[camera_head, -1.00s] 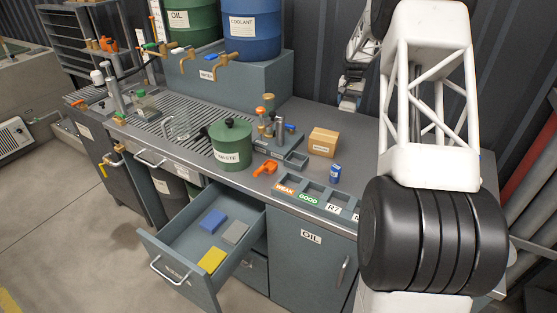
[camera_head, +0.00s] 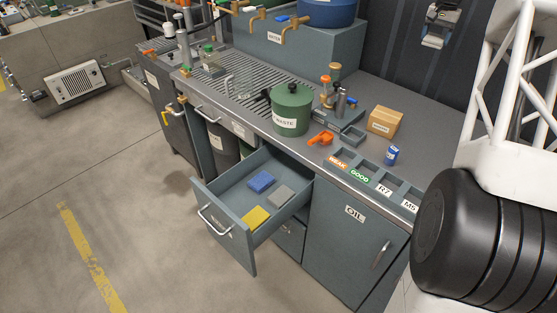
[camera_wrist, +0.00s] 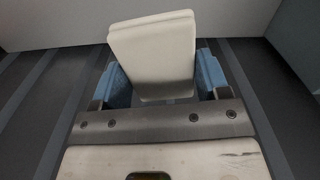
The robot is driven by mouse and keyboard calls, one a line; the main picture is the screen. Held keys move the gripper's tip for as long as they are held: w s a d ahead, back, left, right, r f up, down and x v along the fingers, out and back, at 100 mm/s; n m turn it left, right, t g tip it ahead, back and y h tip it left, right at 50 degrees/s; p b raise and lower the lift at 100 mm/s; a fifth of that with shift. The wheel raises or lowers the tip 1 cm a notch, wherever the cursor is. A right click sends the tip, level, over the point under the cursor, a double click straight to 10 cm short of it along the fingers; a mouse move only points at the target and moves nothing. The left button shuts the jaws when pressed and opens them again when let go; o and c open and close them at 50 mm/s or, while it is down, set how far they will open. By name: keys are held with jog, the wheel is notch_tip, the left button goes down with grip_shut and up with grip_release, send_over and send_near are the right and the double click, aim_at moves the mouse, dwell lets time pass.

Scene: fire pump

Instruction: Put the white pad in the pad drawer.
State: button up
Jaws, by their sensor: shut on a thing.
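My gripper (camera_wrist: 157,80) has blue fingers shut on the white pad (camera_wrist: 155,50), seen in the wrist view as a pale slab sticking out beyond the fingertips. The pad cannot be made out clearly there. The open pad drawer (camera_head: 226,238) juts from the bench front, lower left of my gripper and well apart from it. Inside lie a blue pad (camera_head: 261,182), a grey pad (camera_head: 281,195) and a yellow pad (camera_head: 255,217); its label is unreadable.
A green waste can (camera_head: 291,110) stands on the bench above the drawer. An orange item (camera_head: 321,138), a cardboard box (camera_head: 384,121), a small blue can (camera_head: 391,154) and a labelled tray (camera_head: 376,178) are to its right. The drawer's left half is bare.

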jog(key=a+r+n, duration=0.1)
jog(key=a+n, duration=0.7)
jog(key=a, duration=1.2)
jog(key=n, duration=2.7)
send_over(242, 199)
notch_tip(242, 199, down, 36)
jog(key=shift+f, duration=0.7)
jog(key=shift+f, duration=0.1)
jog(key=shift+f, duration=2.8)
